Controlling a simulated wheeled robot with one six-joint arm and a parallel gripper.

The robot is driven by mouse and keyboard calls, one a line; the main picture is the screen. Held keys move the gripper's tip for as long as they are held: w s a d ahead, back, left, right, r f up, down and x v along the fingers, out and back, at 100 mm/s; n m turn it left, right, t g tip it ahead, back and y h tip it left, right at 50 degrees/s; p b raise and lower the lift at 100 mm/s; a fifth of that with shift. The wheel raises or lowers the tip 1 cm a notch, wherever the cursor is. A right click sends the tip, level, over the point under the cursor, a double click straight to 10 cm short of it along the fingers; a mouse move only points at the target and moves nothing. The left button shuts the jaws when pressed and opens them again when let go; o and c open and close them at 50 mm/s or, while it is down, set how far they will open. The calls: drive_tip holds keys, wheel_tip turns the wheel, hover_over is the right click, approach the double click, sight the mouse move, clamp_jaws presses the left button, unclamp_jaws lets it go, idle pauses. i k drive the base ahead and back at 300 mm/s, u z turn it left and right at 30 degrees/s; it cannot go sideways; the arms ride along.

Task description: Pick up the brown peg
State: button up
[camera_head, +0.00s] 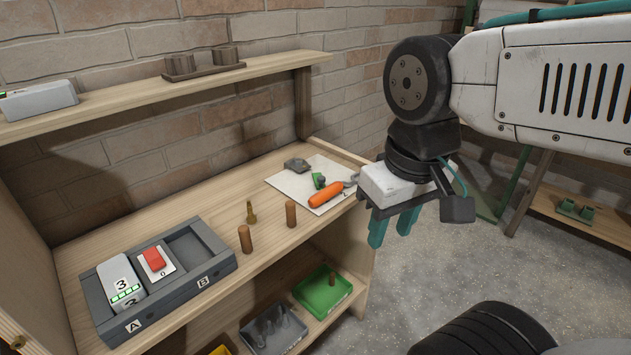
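Two brown pegs stand upright on the wooden bench top: one (245,239) nearer the grey box, the other (291,214) further right, near the bench's front edge. A third, similar brown peg (332,279) stands in the green tray on the shelf below. My gripper (391,237) has two teal fingers pointing down with a gap between them. It is open and empty, to the right of the bench and apart from all the pegs.
A grey box (215,272) marked A and B holds a device and a red switch. A brass-coloured piece (251,213) stands behind the pegs. An orange-handled tool (326,195) lies on a white sheet (285,184). Below are the green tray (310,297) and a grey tray (262,345). An upper shelf (150,95) overhangs the back.

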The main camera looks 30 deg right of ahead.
sight(290, 205)
drive_tip(key=z, duration=2.35)
drive_tip(key=k, duration=1.25)
drive_tip(key=u, duration=0.75)
drive_tip(key=i, duration=0.5)
drive_tip(key=z, duration=0.05)
